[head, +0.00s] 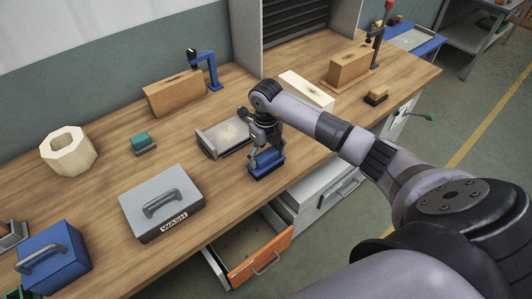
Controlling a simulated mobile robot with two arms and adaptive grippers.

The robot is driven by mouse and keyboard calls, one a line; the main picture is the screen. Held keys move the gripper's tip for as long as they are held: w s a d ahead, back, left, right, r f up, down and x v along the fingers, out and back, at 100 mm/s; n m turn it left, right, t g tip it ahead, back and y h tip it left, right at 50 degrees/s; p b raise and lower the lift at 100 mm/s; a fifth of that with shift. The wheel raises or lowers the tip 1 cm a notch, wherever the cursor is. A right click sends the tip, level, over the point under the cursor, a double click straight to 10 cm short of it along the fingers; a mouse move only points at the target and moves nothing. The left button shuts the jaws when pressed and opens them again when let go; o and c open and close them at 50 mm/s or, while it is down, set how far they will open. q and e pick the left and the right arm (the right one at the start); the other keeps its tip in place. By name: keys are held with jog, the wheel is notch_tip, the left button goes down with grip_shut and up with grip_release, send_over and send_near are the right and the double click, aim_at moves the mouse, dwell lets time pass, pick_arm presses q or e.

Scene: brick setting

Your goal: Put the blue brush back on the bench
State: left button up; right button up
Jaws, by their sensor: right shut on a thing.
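The blue brush (267,164) is at the bench's front edge, just right of a shallow grey tray. It is a blue block with a dark underside. My right gripper (261,143) comes down over it from above and is shut on its top. The gripper's fingers partly hide the brush. I cannot tell whether the brush's underside touches the wooden bench (100,185) or hangs slightly above it. My left gripper is not in view.
The grey tray (212,148) is close on the left. A grey WASH box (135,208), a teal brush (142,140) and a blue box (55,265) stand further left. An orange-fronted drawer (262,257) is open below. A tan-topped brush (377,94) lies right, beyond my arm.

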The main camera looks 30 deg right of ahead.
aim_at(266, 153)
jog(key=o, duration=0.6)
jog(key=shift+f, duration=0.2)
jog(key=o, duration=0.5)
jog(key=shift+r, duration=0.1)
jog(key=shift+r, duration=0.45)
notch_tip(266, 153, up, 11)
jog(key=b, duration=0.3)
jog(key=shift+r+b, duration=0.2)
jog(key=shift+b, duration=0.15)
